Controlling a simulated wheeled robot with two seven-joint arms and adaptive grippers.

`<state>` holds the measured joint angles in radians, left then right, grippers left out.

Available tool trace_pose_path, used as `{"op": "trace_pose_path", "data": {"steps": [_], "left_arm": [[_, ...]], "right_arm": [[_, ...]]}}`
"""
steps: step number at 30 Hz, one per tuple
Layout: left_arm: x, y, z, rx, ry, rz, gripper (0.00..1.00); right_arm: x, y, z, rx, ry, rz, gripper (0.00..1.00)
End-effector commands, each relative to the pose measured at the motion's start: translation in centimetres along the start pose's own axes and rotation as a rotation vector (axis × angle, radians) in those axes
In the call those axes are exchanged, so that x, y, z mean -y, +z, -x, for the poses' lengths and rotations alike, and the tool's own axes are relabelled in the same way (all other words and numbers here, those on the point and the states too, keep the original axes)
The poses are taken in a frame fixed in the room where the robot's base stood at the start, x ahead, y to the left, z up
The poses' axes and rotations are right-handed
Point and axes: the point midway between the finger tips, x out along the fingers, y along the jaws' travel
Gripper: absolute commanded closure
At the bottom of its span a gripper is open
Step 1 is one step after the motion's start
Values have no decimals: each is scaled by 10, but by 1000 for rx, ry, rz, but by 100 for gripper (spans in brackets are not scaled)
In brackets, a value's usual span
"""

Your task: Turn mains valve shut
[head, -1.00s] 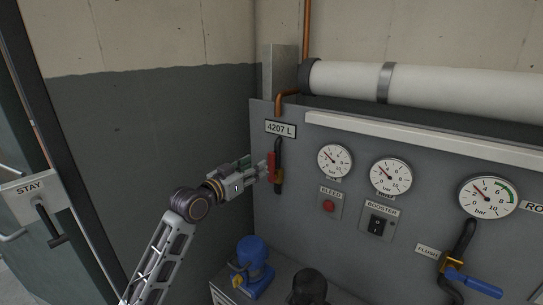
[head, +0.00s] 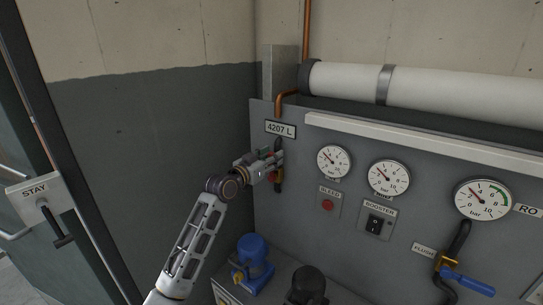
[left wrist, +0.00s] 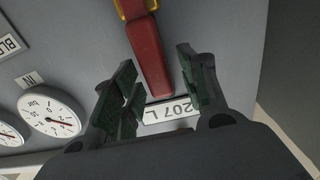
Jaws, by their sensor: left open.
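The mains valve (head: 279,184) is on the grey panel below the 4207 L plate (head: 280,129), on a dark pipe. Its red lever (left wrist: 147,50) shows clearly in the left wrist view, running from a brass-coloured fitting (left wrist: 133,8) toward the plate. In the head view my left gripper (head: 276,161) covers most of the lever. In the left wrist view my left gripper (left wrist: 158,66) is open. The lever's free end lies between the two dark finger pads, with gaps visible beside it. My right gripper is not in view.
Dial gauges (head: 334,161), a red bleed button (head: 328,205) and a booster switch (head: 375,224) are to the right. A blue-handled flush valve (head: 469,284) is lower right. A blue fitting (head: 253,257) stands below the gripper. The wall left is bare.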

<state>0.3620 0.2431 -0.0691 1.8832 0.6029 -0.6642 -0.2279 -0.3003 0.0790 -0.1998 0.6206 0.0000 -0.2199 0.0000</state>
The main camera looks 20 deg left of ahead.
Motion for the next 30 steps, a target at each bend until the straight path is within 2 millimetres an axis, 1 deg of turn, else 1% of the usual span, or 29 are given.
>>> {"op": "trace_pose_path", "data": {"steps": [4, 13, 14, 21, 24, 30], "left_arm": [[0, 0, -5, 0, 1, 1, 57], [0, 0, -6, 0, 1, 0, 57], [0, 0, -6, 0, 1, 0, 58], [0, 0, -6, 0, 0, 0, 89], [0, 0, -6, 0, 0, 0, 100], [0, 0, -6, 0, 0, 0, 100]], "right_arm": [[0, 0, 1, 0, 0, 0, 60], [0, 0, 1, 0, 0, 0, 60], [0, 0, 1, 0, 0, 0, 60], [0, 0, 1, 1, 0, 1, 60], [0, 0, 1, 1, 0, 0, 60], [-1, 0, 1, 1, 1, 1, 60]]}}
